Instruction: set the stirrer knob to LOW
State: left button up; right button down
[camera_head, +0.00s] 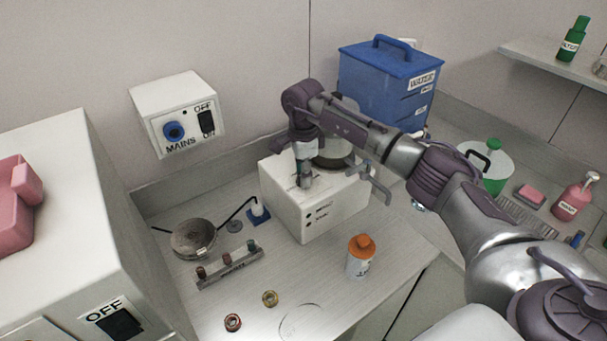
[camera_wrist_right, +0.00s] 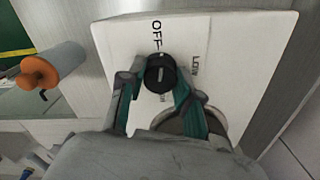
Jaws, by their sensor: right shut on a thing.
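The stirrer is a white box (camera_head: 325,215) on the bench, with a steel vessel (camera_head: 333,152) on top. In the right wrist view its panel (camera_wrist_right: 240,50) faces me, with a round black stirrer knob (camera_wrist_right: 160,72). OFF is printed above the knob and LOW to its right; a label below is partly hidden. A white line on the knob points about toward OFF. My right gripper (camera_wrist_right: 155,92) has its teal-padded fingers on either side of the knob and is shut on it. In the head view the right gripper (camera_head: 304,180) hides the knob. My left gripper is not in view.
An orange-capped bottle (camera_head: 359,262) stands in front of the box. A round metal plate (camera_head: 193,239) and a small rack (camera_head: 230,269) are to its left. A blue water tank (camera_head: 388,85) stands behind. A mains switch box (camera_head: 178,115) is on the wall.

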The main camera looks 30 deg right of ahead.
jog(key=m+b, duration=0.1)
jog(key=m, duration=0.2)
jog(key=shift+m, duration=0.3)
jog(key=m, duration=0.4)
jog(key=shift+m+b, duration=0.3)
jog(key=m, duration=0.3)
jog(key=shift+m, duration=2.2)
jog(key=c, duration=0.8)
grip_release()
jog(key=shift+r, duration=0.1)
